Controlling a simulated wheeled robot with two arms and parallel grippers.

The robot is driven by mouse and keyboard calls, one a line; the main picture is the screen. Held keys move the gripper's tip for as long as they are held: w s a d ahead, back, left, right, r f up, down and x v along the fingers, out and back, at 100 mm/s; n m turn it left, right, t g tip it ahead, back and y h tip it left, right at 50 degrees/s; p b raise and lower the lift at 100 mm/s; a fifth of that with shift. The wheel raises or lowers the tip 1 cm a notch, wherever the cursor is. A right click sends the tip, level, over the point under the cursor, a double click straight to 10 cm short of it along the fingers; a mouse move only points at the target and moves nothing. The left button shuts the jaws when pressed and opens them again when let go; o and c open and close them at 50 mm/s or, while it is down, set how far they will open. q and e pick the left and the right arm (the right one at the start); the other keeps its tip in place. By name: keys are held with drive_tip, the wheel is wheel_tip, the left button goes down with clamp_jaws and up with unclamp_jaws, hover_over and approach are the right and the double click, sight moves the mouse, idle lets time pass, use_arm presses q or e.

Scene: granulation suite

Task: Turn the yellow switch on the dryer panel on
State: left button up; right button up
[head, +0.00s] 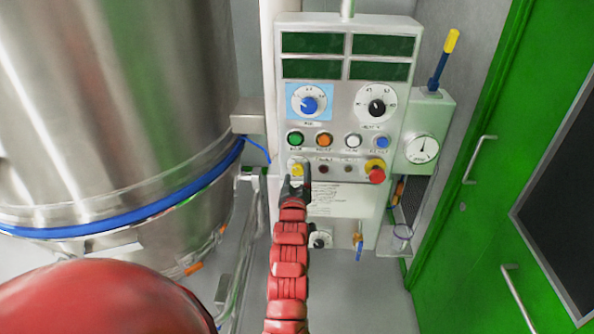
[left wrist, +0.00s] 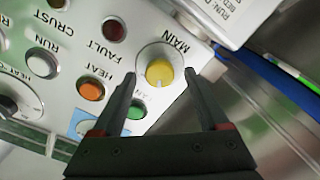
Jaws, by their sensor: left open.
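The yellow switch (head: 297,170) sits at the left of the lower control row on the grey dryer panel (head: 328,205). In the left wrist view the yellow switch (left wrist: 159,73) is a round knob on a white disc labelled MAIN, with a small pale mark on its rim. My left gripper (head: 297,181) is open in front of the panel, just below the switch in the head view. In the left wrist view its two dark fingers (left wrist: 160,82) stand on either side of the knob, with gaps visible. Contact with the knob is not seen. My right gripper is out of view.
A red emergency button (head: 376,174) is on the same row, right of the switch. Green, orange, white and blue buttons (head: 324,140) run above it. A large steel vessel (head: 110,110) stands left, a gauge box (head: 424,145) and green door (head: 480,200) right.

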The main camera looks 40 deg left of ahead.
use_arm(q)
drive_tip(key=shift+w+a+r, duration=0.1)
drive_tip(key=shift+w+a, duration=0.15)
drive_tip(key=shift+w, duration=0.05)
clamp_jaws()
idle(0.3)
